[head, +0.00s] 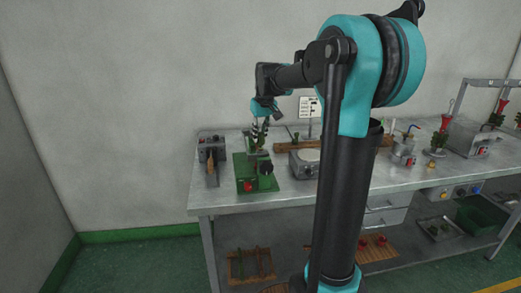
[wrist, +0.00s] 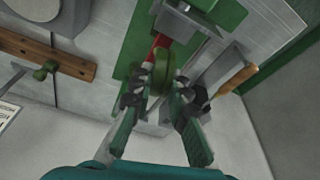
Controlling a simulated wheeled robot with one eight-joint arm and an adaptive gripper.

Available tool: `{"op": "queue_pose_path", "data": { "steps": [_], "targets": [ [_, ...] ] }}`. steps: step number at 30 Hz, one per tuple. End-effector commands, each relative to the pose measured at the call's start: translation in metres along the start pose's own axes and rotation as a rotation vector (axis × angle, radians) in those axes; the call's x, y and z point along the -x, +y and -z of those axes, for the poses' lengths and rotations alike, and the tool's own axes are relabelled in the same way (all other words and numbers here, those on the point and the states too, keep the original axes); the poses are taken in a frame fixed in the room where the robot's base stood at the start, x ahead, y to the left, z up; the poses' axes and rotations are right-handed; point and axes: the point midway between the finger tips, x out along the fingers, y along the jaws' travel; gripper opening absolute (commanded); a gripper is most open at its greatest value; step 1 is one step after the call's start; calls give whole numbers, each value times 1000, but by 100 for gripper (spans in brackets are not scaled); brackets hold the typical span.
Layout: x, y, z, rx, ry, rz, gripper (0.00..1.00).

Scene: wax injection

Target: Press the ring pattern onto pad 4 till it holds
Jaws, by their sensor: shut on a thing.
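My gripper (head: 260,132) hangs from the arm at the left end of the bench, just above a green machine (head: 246,174) with a dark knob and a red button. In the wrist view my gripper (wrist: 161,88) has its fingers closed around a green rounded piece (wrist: 164,70), seen nearly edge-on. I take this to be the ring pattern, but its hole does not show. A red part (wrist: 155,46) lies just beyond it; I cannot tell if they touch. Pad 4 cannot be made out, and no number is readable.
A grey device with a wood-coloured handle (head: 211,170) stands left of the green machine. A wooden rail (wrist: 40,53) with a green knob runs along the back. A grey box device (head: 301,165) stands to the right. Red-and-green trees (head: 438,136) stand farther right.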

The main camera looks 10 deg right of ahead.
Motion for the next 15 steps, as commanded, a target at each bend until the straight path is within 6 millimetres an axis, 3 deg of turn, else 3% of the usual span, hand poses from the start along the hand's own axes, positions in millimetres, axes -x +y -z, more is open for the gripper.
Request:
{"op": "queue_pose_path", "data": {
  "steps": [7, 8, 13, 15],
  "targets": [
    [0, 0, -1, 0, -1, 0, 0],
    [0, 0, -1, 0, -1, 0, 19],
    [0, 0, 0, 0, -1, 0, 40],
    [0, 0, 0, 0, -1, 0, 40]
  ]
}}
